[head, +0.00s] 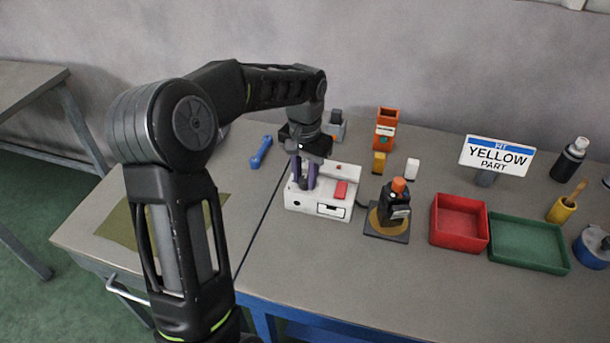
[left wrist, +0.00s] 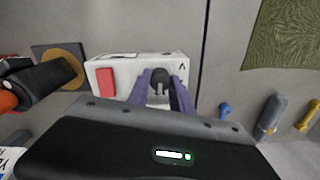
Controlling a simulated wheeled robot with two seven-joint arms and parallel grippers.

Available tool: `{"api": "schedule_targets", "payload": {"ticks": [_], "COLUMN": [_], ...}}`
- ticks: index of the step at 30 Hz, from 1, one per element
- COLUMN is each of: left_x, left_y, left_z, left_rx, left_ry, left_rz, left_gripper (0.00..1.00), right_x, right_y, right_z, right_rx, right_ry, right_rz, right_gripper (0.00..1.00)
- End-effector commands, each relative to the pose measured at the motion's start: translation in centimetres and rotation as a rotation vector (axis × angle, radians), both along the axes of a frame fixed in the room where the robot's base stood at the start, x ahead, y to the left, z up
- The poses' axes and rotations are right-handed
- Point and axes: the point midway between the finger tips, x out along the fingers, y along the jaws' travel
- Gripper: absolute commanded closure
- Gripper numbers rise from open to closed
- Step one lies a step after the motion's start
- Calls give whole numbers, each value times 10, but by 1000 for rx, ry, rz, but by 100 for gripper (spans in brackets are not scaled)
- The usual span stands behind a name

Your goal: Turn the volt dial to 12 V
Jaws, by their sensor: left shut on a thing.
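The white meter box (head: 310,203) stands on the bench below my left gripper, with a red block (head: 341,189) on its top. The box also shows in the left wrist view (left wrist: 126,78). My left gripper (head: 304,180) reaches down onto the left part of the box, its purple fingers pointing down. In the left wrist view, the fingers are around a dark round dial (left wrist: 160,76) and shut on it. A dark mark, like a V on its side, shows near the box's edge. The dial's pointer and voltage setting cannot be read. My right gripper is in neither view.
A black and orange tool (head: 396,205) on a stand is right of the box. A red tray (head: 459,244), a green tray (head: 528,268) and a sign (head: 497,157) lie farther right. A blue tool (head: 261,152) and an olive mat (head: 118,226) are to the left.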

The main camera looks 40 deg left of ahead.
Motion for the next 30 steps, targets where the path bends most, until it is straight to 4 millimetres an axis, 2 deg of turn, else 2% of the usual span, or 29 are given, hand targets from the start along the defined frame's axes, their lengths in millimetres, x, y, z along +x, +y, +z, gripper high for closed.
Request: {"api": "schedule_targets", "payload": {"ticks": [1, 2, 9, 20, 26, 30], "left_x": [1, 1, 0, 0, 1, 1], "left_y": [0, 0, 0, 0, 0, 0], "left_z": [1, 1, 1, 5, 29, 54], "left_rx": [0, 0, 0, 1, 1, 1], "left_ry": [-3, -3, -2, -1, -4, -5], "left_rz": [0, 0, -1, -1, -2, -2], "left_gripper": [100, 72, 52, 52, 52, 52], "right_x": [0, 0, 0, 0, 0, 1], "right_y": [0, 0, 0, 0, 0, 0], "right_z": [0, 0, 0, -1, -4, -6], "right_rx": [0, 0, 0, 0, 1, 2], "right_ry": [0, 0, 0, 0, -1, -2], "right_rz": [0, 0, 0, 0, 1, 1], "right_gripper": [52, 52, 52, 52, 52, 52]}}
